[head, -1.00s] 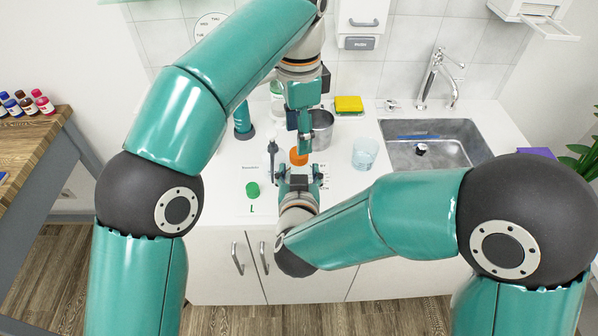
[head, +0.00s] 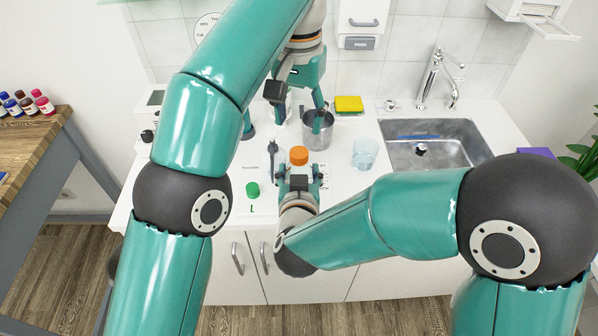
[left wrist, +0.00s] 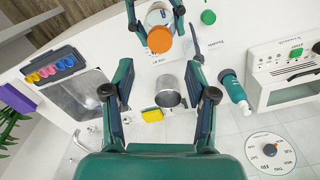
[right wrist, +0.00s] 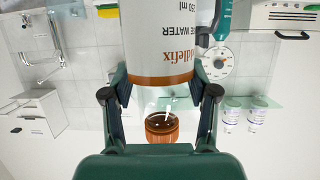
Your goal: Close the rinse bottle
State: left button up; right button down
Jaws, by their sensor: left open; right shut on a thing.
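The rinse bottle (left wrist: 157,17) is upright in my right gripper (head: 298,180); its printed label (right wrist: 170,45) fills the top of the right wrist view. The orange cap (head: 298,155) sits on top of the bottle, and it also shows in the left wrist view (left wrist: 160,40) and the right wrist view (right wrist: 162,128). I cannot tell how tightly it is seated. My right gripper (right wrist: 160,75) is shut around the bottle body. My left gripper (head: 298,117) is open and empty behind the bottle, near the metal beaker, apart from the cap.
The metal beaker (head: 317,138) stands behind the bottle, a clear glass (head: 365,154) to the right. A green cap (head: 252,190) lies front left. A dark slim tool (left wrist: 194,38) and a teal bottle (left wrist: 234,87) are nearby. The sink (head: 440,150) is at right.

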aim_at(299, 152)
pick_arm(q)
jog(key=shift+f, duration=4)
jog(key=shift+c, duration=0.2)
grip_shut()
jog(key=shift+o, duration=0.9)
grip_release()
jog(key=shift+r, duration=0.15)
jog(key=shift+r, duration=3.55)
